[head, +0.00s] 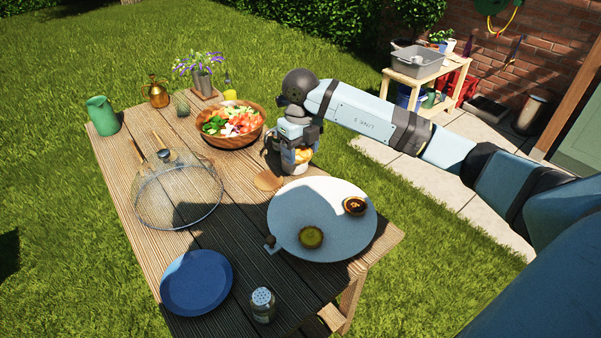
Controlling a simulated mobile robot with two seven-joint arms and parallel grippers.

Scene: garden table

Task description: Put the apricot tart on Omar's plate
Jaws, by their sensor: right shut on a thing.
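My right gripper (298,160) points down above the far right part of the table, behind the white platter. It is shut on an orange-topped thing with a pale rim, which looks like the apricot tart (304,155); the fingers partly hide it. Two other tarts sit on the round white platter (330,190): a dark one (355,206) at right and a yellow-green one (311,237) at front. A blue plate (196,282) lies empty at the near left; no name shows on it. My left gripper is out of view.
A mesh dome (178,195) stands left of the platter, and a salad bowl (232,128) behind. A shaker (262,305) stands right of the blue plate. A small tag-like thing (271,244) is at the platter's left edge. A green jug (102,115) stands at far left.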

